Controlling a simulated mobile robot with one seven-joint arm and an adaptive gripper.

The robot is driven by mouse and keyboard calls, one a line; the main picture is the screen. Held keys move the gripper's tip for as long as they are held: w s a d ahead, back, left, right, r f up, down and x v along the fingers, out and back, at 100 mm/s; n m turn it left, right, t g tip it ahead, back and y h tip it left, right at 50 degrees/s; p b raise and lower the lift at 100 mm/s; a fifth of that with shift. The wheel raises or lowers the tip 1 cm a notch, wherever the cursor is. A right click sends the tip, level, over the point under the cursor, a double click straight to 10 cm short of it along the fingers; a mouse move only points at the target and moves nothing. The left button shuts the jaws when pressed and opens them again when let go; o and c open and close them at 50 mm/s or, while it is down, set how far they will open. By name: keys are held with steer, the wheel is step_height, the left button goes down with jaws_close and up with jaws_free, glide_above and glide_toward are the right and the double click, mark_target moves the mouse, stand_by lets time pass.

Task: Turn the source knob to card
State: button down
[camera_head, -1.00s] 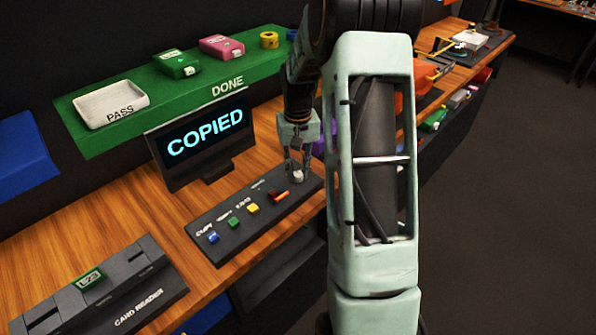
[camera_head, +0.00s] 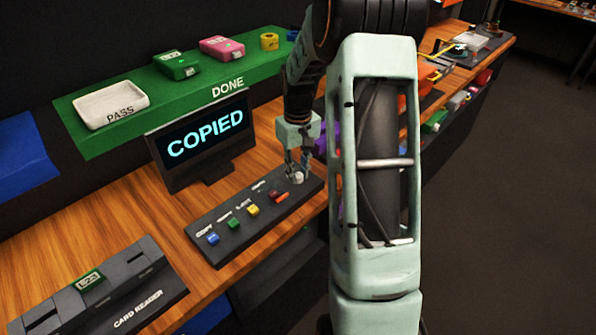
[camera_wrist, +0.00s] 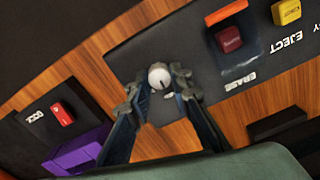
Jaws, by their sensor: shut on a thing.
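The source knob (camera_wrist: 159,75) is a small white round knob with a short dark mark on its face. It sits at the right end of the dark button panel (camera_head: 240,236) in the head view, where the knob (camera_head: 297,178) shows small below my fingers. My gripper (camera_head: 299,172) points down over it. In the wrist view my gripper (camera_wrist: 160,80) has one fingertip on each side of the knob and is shut on it. I cannot read any position labels around the knob.
Beside the knob is the red erase button (camera_wrist: 229,40) with an orange bar; yellow (camera_head: 253,210), green and blue buttons follow. A monitor (camera_head: 205,137) reads COPIED. A card reader (camera_head: 110,292) holds a green item labelled L23. A purple object (camera_wrist: 80,152) lies nearby.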

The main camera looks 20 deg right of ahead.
mark_target(298, 174)
steer(key=shift+w, duration=0.1)
steer(key=c, duration=1.7)
jaws_free()
steer(key=shift+c, duration=0.2)
step_height(298, 174, up, 12)
